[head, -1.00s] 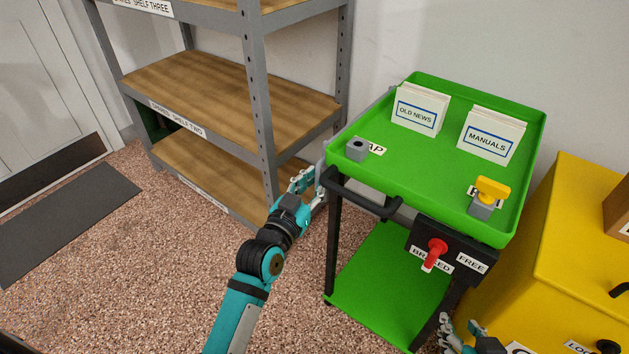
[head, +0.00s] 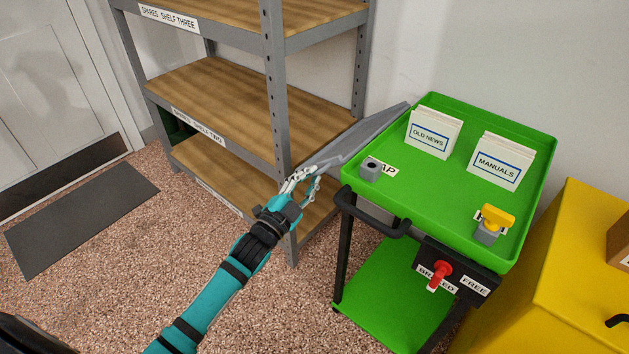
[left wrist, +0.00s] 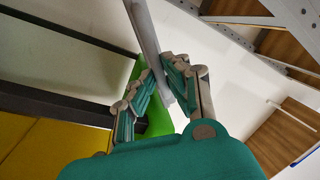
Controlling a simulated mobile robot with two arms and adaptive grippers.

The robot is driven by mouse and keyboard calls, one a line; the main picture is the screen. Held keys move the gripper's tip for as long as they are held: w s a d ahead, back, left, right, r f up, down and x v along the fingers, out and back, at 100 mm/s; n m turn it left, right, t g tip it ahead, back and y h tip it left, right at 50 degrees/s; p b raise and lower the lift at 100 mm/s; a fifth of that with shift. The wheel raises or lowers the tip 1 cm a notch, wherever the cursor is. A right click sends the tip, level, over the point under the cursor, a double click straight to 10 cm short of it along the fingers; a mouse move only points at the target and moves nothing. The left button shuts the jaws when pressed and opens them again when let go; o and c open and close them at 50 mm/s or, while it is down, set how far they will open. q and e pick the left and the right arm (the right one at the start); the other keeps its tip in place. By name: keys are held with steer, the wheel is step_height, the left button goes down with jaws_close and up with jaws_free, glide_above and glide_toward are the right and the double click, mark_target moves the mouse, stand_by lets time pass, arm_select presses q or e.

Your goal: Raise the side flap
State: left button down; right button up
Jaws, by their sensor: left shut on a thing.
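The side flap (head: 362,140) is a grey panel along the left edge of the green cart (head: 455,222). It stands out to the left of the cart at a slant, its outer edge raised to about the height of the cart's top. My left gripper (head: 308,183) is shut on the flap's near outer corner. In the left wrist view the flap (left wrist: 146,32) runs as a grey strip between the fingers (left wrist: 160,88). A small grey block with a dark hole (head: 370,170) sits by the partly covered flap label on the cart top. My right gripper is out of view.
The cart top holds OLD NEWS (head: 433,133) and MANUALS (head: 500,160) stacks and a yellow knob (head: 497,217). A red lever (head: 440,272) is on its front. A steel shelf rack (head: 277,100) stands close behind the flap. A yellow cabinet (head: 560,270) is at the right.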

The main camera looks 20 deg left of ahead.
arm_select(q)
steer(key=shift+w+a+r+m+h+p, duration=0.1)
steer(key=shift+a+r+m+h+p, duration=0.3)
steer(key=shift+r+m, duration=0.85)
steer(key=shift+w+a+r+m+h+p, duration=0.2)
steer(key=shift+r+m+h+p, duration=0.3)
steer(key=shift+m, duration=1.6)
steer(key=shift+w+a+r+m+h+p, duration=0.1)
steer(key=shift+a+r+m+h+p, duration=0.45)
steer(key=shift+m, duration=1.1)
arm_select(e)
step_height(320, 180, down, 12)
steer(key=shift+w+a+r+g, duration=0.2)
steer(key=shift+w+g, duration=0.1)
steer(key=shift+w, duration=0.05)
arm_select(q)
steer(key=shift+d+r, duration=0.25)
steer(key=shift+r, duration=0.05)
steer(key=c, duration=1.6)
jaws_free()
steer(key=shift+c, duration=0.2)
steer(key=shift+s, duration=0.1)
steer(key=v, duration=1.2)
steer(key=shift+d, duration=0.1)
